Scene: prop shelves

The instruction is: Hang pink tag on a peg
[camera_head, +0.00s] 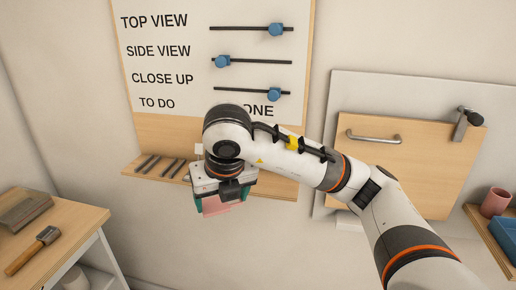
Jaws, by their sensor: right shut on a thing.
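My right gripper (222,203) is in front of the wooden ledge below the board, pointing down and partly hidden by my own wrist. It is shut on the pink tag (214,205), which shows as a pink piece between the greenish fingers. Several dark thin pegs or rods (160,165) are on the ledge, left of the gripper; I cannot tell which way they stick out. My arm hides part of the ledge. My left gripper is out of view.
A white board (170,35) with black labels and blue sliders (222,61) is above. On the right are a wooden door panel (415,165) with a handle and a shelf with a pink cup (495,202).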

